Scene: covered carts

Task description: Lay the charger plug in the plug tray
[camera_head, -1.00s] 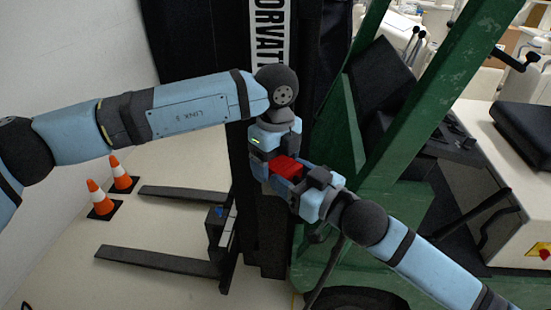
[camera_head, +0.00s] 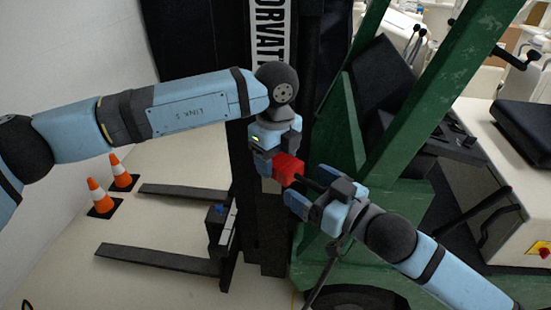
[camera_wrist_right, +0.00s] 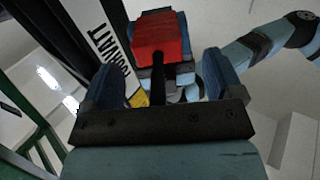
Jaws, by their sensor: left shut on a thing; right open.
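A red block-shaped thing (camera_head: 288,168), which I take for the charger plug, is held in my left gripper (camera_head: 274,162) in front of the forklift mast. In the right wrist view the red plug (camera_wrist_right: 160,38) shows a dark rod or cable running from it towards my right gripper. My right gripper (camera_head: 308,190) is open, just below and right of the plug. In the right wrist view its two blue fingers (camera_wrist_right: 160,84) stand apart, with the dark rod between them. I cannot make out a plug tray.
A green forklift (camera_head: 400,130) with a dark mast stands close behind both grippers. Its black forks (camera_head: 160,260) reach out left, low over the floor. A small dark box with a blue part (camera_head: 218,222) sits by the forks. Two orange cones (camera_head: 100,196) stand at the left.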

